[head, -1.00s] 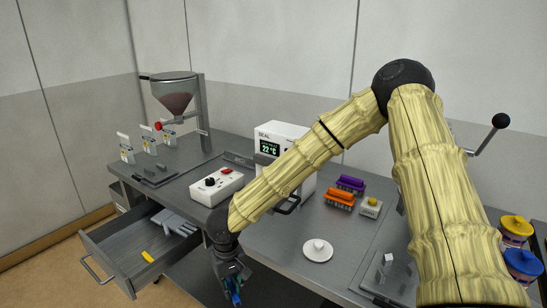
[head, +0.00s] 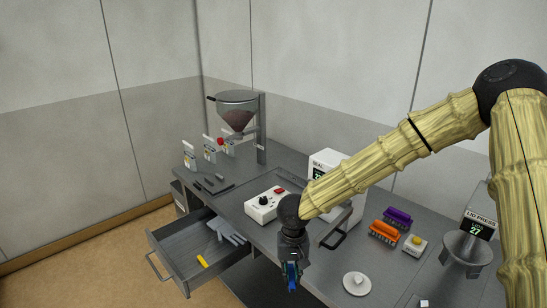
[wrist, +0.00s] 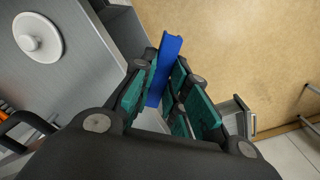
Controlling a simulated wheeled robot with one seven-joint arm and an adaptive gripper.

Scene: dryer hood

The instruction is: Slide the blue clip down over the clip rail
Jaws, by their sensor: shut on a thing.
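The blue clip (head: 292,278) is a long, narrow blue piece. In the head view it hangs in my gripper (head: 291,270), in front of the bench edge and to the right of the open drawer. In the wrist view the blue clip (wrist: 170,48) stands between the teal-padded fingers of my gripper (wrist: 166,72), which is shut on it; its far end sticks out past the fingertips. Open floor shows beyond it. I cannot pick out the clip rail for sure in either view.
An open drawer (head: 172,252) holds grey gloves (head: 226,230) and a yellow piece (head: 202,261). The grey bench carries a white control box (head: 266,205), a sealer, orange and purple racks (head: 385,231), a white round lid (head: 356,283) and a hopper (head: 237,110). Packets stand at the back left.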

